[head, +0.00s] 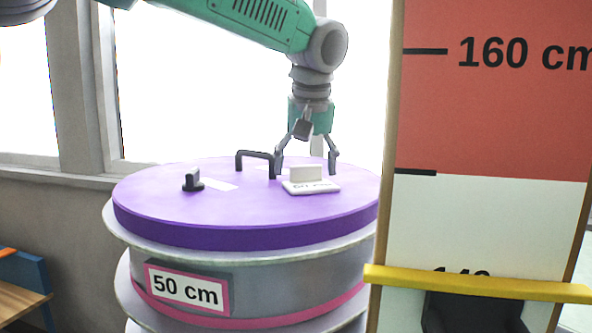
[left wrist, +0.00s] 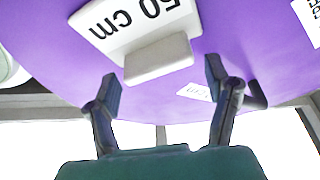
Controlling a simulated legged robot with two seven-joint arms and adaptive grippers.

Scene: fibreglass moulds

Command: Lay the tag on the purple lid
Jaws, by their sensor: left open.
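The purple lid (head: 200,222) is a round disc on top of a grey drum. A white tag (head: 312,187) with a raised white grip block lies flat on the lid, right of its middle. In the left wrist view the tag (left wrist: 112,27) reads "50 cm", and its block (left wrist: 158,60) faces my fingers. In the left wrist view the open fingers (left wrist: 162,88) are apart from the block. My right gripper is not in view.
A black handle (head: 256,155) and a small black knob (head: 192,181) stand on the lid. A white label lies beside the knob. A tall height board (head: 490,120) with a yellow bar (head: 480,284) stands at the right. The drum bears a "50 cm" label (head: 187,289).

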